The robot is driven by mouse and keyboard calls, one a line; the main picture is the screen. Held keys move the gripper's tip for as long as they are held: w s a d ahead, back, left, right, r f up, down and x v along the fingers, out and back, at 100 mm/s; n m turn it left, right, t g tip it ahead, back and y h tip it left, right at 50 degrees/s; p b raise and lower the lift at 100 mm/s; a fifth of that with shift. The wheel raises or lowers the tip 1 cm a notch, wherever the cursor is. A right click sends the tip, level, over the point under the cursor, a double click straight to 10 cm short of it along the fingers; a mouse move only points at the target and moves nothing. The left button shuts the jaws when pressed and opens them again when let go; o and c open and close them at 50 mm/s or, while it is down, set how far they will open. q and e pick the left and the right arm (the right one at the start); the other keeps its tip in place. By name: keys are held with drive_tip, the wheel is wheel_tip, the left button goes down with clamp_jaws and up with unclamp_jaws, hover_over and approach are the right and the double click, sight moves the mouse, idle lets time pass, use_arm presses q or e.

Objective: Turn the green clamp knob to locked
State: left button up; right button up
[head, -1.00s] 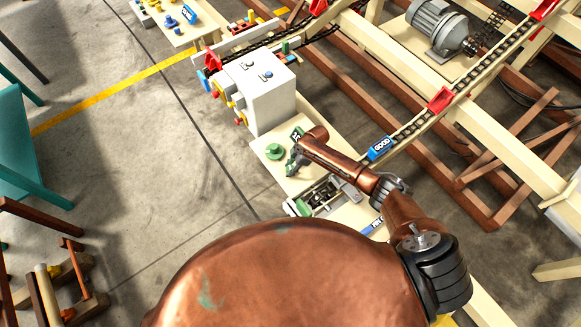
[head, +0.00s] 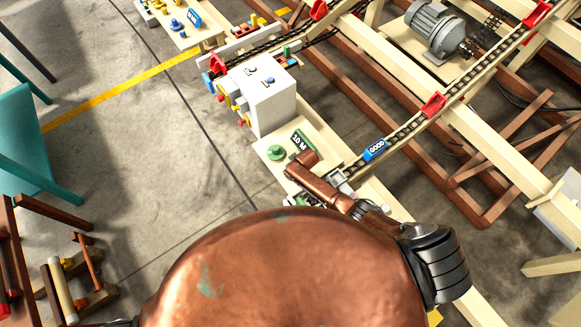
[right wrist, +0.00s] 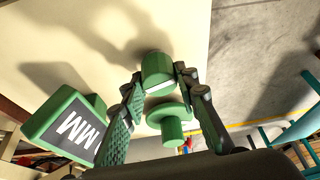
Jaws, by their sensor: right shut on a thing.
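In the right wrist view a green cylindrical knob (right wrist: 156,70) sits between the fingertips of my right gripper (right wrist: 163,78), one finger on each side. The gripper is shut on it. I cannot read from the knob whether it is at locked. Behind it is a second green piece with a round flange (right wrist: 170,113); in the head view a round green piece (head: 276,152) stands on the pale board. In the head view my right arm reaches in from the right and my copper body hides most of the gripper area. My left gripper is not in view.
A green-framed sign (head: 302,141) stands close by the round piece; it also shows beside the fingers in the wrist view (right wrist: 66,126). A white box (head: 266,98) with coloured buttons is behind the board. The chain conveyor (head: 408,130) runs to the right. Open floor lies left.

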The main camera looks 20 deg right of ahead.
drive_tip(key=shift+m+h+p, duration=0.4)
drive_tip(key=shift+m+h, duration=0.2)
drive_tip(key=shift+m, duration=1)
drive_tip(key=o, duration=1.1)
drive_tip(key=shift+o, duration=0.2)
drive_tip(key=v, duration=1.2)
drive_tip(key=shift+s, duration=0.15)
drive_tip(key=shift+f, duration=0.1)
drive_tip(key=shift+s+a, duration=0.1)
